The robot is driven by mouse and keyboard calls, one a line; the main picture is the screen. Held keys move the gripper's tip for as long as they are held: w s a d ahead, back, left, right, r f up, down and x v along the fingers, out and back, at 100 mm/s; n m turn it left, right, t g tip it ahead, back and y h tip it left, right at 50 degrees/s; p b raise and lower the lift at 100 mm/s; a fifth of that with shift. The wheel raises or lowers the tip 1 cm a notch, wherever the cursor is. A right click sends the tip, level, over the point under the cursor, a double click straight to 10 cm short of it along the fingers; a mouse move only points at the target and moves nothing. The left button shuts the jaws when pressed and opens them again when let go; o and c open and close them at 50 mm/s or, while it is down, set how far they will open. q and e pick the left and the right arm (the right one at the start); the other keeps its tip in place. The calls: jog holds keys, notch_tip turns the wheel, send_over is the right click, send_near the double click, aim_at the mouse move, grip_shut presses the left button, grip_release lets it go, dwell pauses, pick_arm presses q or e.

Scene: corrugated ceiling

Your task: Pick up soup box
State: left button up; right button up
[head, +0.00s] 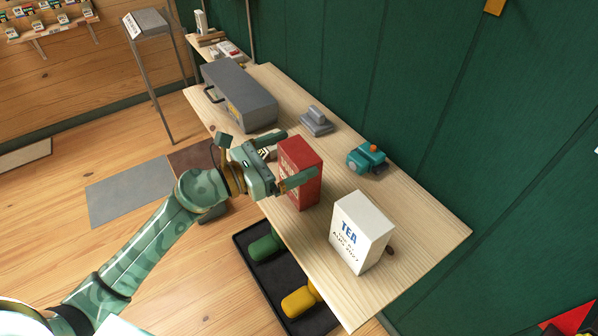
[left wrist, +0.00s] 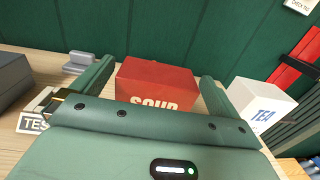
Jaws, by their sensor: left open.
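The red soup box (head: 301,171) stands upright on the wooden table (head: 420,236), near its front edge. My left gripper (head: 285,158) is open, with one finger on the far left side of the box and the other at its near right side. In the left wrist view the soup box (left wrist: 157,84) sits between the two spread fingers (left wrist: 158,82), its lower part hidden by the gripper body. I cannot tell whether the fingers touch it. My right gripper is not in view.
A white tea box (head: 361,232) stands right of the soup box. A grey toolbox (head: 240,97), a grey object (head: 316,121) and a teal device (head: 367,159) are also on the table. A black tray (head: 249,267) with green and yellow items lies below the front edge.

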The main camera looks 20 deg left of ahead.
aim_at(307, 148)
pick_arm(q)
jog(key=x, duration=0.4)
jog(key=shift+w+d+f, duration=0.15)
jog(key=c, duration=1.3)
jog(key=shift+c, duration=0.2)
